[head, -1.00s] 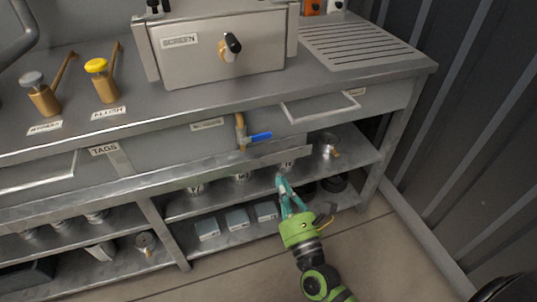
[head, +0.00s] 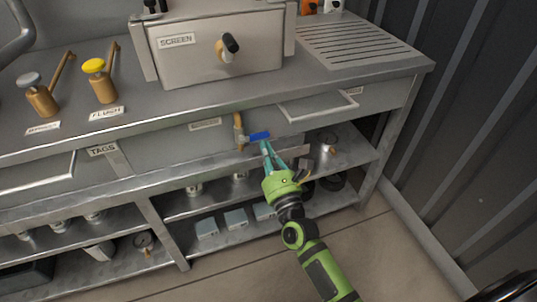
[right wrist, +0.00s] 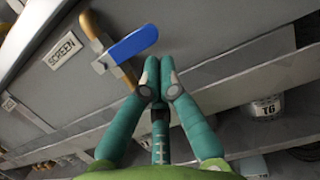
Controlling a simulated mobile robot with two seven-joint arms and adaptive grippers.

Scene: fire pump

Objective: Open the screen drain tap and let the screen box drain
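The screen drain tap is a brass pipe (head: 239,131) with a blue lever handle (head: 259,136) on the bench front, below the screen box (head: 215,48). The lever points sideways to the right, across the pipe. My right gripper (head: 266,146) is just below the lever's tip. In the right wrist view the blue lever (right wrist: 130,45) lies up and left of my right fingertips (right wrist: 159,66), which are together with nothing visible between them. They look apart from the lever there. My left gripper is not in view.
A SCREEN label (right wrist: 65,51) is beside the tap. The lower shelf edge (head: 230,167) runs beneath the tap. Brass valves with yellow (head: 95,66) and grey tops stand on the bench at left.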

